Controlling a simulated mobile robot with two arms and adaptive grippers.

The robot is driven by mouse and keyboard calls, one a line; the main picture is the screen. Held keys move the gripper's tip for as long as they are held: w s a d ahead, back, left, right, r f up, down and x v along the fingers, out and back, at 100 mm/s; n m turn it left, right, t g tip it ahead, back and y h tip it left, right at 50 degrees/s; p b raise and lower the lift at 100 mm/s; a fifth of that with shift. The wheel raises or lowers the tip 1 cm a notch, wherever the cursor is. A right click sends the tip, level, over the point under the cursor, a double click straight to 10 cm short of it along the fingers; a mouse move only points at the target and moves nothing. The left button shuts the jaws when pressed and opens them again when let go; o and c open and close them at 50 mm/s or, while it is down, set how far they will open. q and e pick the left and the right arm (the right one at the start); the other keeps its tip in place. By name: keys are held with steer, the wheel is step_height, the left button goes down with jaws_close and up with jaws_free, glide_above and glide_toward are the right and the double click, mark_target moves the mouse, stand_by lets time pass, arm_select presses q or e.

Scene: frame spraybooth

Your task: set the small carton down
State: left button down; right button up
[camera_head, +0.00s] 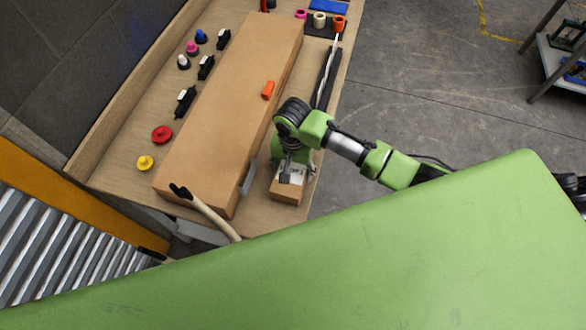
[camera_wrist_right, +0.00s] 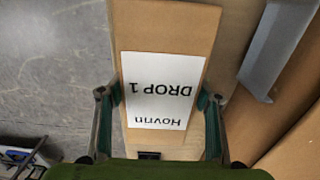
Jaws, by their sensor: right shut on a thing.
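The small carton (camera_head: 287,193) is a brown box at the near right edge of the wooden bench. In the right wrist view the carton (camera_wrist_right: 165,30) carries a white label (camera_wrist_right: 160,90) reading "Hovrin DROP 1", upside down. My right gripper (camera_head: 291,172) points down over it and is shut on it, one finger on each side; the fingers also show in the wrist view (camera_wrist_right: 159,98). The carton's underside is hidden, so I cannot tell whether it touches the bench. My left gripper is not in view.
A long brown carton (camera_head: 225,110) lies left of the small carton, with an orange item (camera_head: 268,90) on it. A grey bracket (camera_head: 248,177) stands between them. A wooden-handled tool (camera_head: 209,212) lies nearby. Knobs and switches line the bench's left side. Open floor (camera_head: 410,90) lies right.

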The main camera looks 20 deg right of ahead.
mark_target(292, 167)
steer(key=o, duration=1.5)
steer(key=shift+f, duration=0.1)
step_height(292, 167, up, 11)
steer(key=b, duration=0.2)
steer(key=shift+a+b, duration=0.1)
steer(key=shift+b, duration=0.25)
steer(key=shift+r, duration=0.65)
